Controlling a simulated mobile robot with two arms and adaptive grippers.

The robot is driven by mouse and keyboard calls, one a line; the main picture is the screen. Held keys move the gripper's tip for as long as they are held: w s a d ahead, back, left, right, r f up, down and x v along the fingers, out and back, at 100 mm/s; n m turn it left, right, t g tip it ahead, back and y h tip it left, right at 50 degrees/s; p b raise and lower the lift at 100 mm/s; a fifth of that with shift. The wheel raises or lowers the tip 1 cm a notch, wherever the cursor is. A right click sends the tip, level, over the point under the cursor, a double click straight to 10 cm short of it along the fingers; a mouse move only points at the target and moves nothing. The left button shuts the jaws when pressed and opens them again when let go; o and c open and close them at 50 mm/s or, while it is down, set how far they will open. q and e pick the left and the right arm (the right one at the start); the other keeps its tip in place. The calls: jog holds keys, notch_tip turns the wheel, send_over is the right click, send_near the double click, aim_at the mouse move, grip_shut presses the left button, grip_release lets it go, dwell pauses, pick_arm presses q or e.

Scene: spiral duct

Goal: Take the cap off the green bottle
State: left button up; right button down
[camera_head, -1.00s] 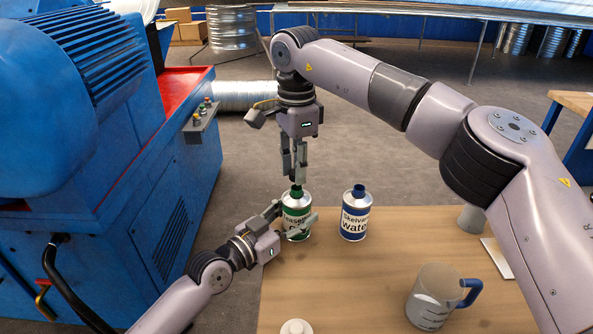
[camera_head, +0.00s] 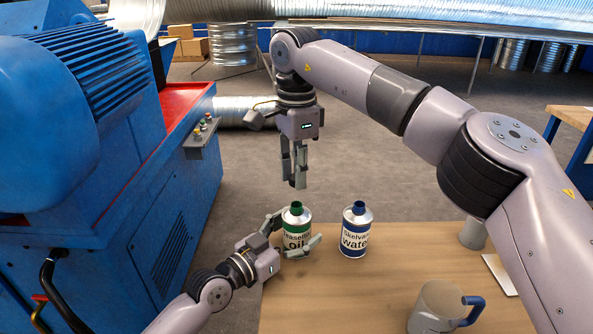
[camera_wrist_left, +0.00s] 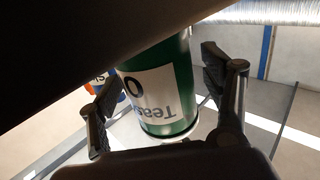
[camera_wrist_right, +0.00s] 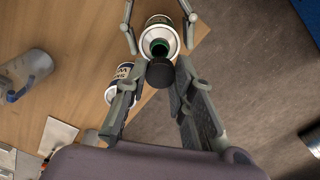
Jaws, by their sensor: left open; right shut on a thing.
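The green bottle (camera_head: 297,243), labelled oil, stands upright on the wooden table. My left gripper (camera_head: 294,234) is open, its fingers on either side of the bottle; the left wrist view shows the bottle's green body (camera_wrist_left: 160,118) between them with gaps. My right gripper (camera_head: 298,184) points down above the bottle, apart from it. In the right wrist view it is shut on a dark round cap (camera_wrist_right: 160,74). The green bottle's top, with its green neck (camera_wrist_right: 160,47), shows just beyond the cap. In the head view the fingers mostly hide the cap.
A grey mug (camera_head: 436,308) with a blue handle and a grey cup (camera_head: 473,234) are farther right on the table (camera_head: 370,290). A blue machine (camera_head: 150,200) stands at left.

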pick_arm(q)
jog(key=v, duration=1.2)
